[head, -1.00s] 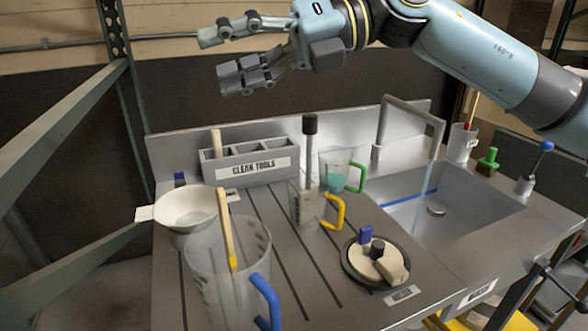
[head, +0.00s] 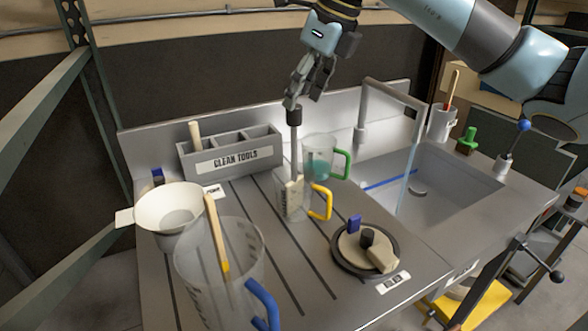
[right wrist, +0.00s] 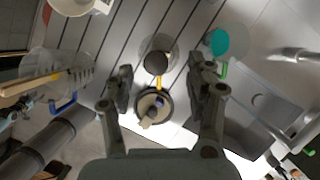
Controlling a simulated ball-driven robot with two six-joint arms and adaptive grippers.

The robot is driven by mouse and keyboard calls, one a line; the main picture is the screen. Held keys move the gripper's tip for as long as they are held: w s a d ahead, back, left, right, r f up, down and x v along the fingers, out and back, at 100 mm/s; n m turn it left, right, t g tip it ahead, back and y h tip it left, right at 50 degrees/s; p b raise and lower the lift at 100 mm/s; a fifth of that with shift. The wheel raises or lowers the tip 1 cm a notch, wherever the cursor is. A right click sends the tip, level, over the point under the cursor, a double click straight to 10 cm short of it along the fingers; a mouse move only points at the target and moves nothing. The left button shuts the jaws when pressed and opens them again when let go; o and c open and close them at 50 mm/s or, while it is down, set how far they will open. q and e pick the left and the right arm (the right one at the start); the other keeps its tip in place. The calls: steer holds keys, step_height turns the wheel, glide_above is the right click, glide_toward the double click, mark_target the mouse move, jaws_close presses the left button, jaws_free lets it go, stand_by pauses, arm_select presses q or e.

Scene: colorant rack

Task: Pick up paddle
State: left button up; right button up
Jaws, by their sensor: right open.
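The paddle (head: 295,145), with a black handle and a thin grey shaft, stands upright in the clear cup with the yellow handle (head: 320,203). A pale flat part shows at its lower end inside the cup. In the right wrist view, the dark round end of the paddle's handle (right wrist: 157,65) lies between my finger lines, towards the far side. My right gripper (head: 303,98) is open and empty, pointing down just at the top of the handle. The right wrist view shows its two fingers (right wrist: 162,84) spread apart. My left gripper is not in view.
A cup with a green handle (head: 342,162) stands close behind. A large clear pitcher (head: 185,262) holds a wooden stick, beside a white funnel (head: 170,210). The clean tools box (head: 230,160) is behind. A round lidded piece (head: 362,245) sits front right, left of the sink (head: 440,215).

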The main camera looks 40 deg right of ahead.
steer(key=shift+a+p+x, duration=0.2)
steer(key=shift+p+x, duration=0.15)
steer(key=shift+x, duration=1.55)
jaws_close()
